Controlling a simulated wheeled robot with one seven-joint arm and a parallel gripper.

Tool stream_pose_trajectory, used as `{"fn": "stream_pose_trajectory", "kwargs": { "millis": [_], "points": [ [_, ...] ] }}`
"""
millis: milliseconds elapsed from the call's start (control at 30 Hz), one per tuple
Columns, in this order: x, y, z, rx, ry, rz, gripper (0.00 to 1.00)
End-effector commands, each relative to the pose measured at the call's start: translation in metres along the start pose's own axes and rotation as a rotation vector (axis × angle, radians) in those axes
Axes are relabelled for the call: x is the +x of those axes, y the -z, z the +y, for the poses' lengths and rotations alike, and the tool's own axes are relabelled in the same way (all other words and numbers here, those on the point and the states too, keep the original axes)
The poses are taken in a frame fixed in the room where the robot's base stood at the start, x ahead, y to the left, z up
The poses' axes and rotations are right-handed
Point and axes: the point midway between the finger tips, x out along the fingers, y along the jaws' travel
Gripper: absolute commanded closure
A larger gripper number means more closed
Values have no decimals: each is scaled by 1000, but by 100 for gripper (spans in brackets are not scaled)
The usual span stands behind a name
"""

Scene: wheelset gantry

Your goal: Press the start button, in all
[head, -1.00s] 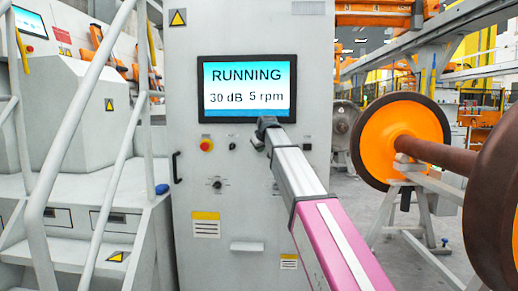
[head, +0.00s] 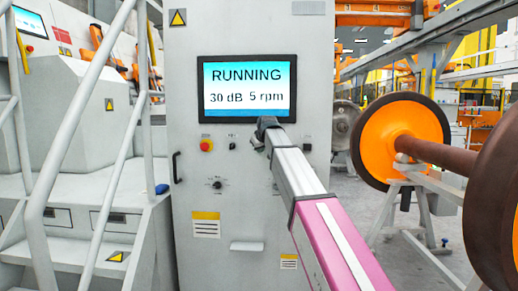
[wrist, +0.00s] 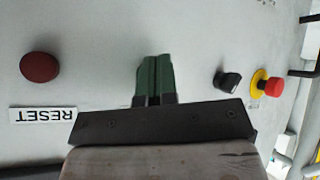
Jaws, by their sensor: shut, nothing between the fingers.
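The grey cabinet (head: 205,225) stands ahead with its screen (head: 246,88) reading RUNNING, 30 dB, 5 rpm. My gripper (head: 262,135) is at the panel just below the screen. In the wrist view its two green fingers (wrist: 154,80) are together, with nothing between them, pointing at the panel. They are between a dark red button (wrist: 39,67) beside an upside-down RESET label (wrist: 42,114) and a black knob (wrist: 227,80). No start button shows; the panel behind the fingers is hidden. I cannot tell whether the fingertips touch it.
A red and yellow emergency stop (head: 206,145) is on the panel left of my gripper; it also shows in the wrist view (wrist: 272,88). A stair railing (head: 75,130) rises at the left. An orange wheelset (head: 388,140) rests on a stand at the right.

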Motion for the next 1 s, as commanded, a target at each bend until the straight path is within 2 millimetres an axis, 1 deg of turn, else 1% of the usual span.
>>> {"fn": "stream_pose_trajectory", "kwargs": {
  "millis": [267,767,1000],
  "points": [
    [-5,-4,-4,0,0,0,100],
    [-34,-25,-25,-1,1,1,100],
    [-35,-25,-26,0,0,0,100]
  ]
}}
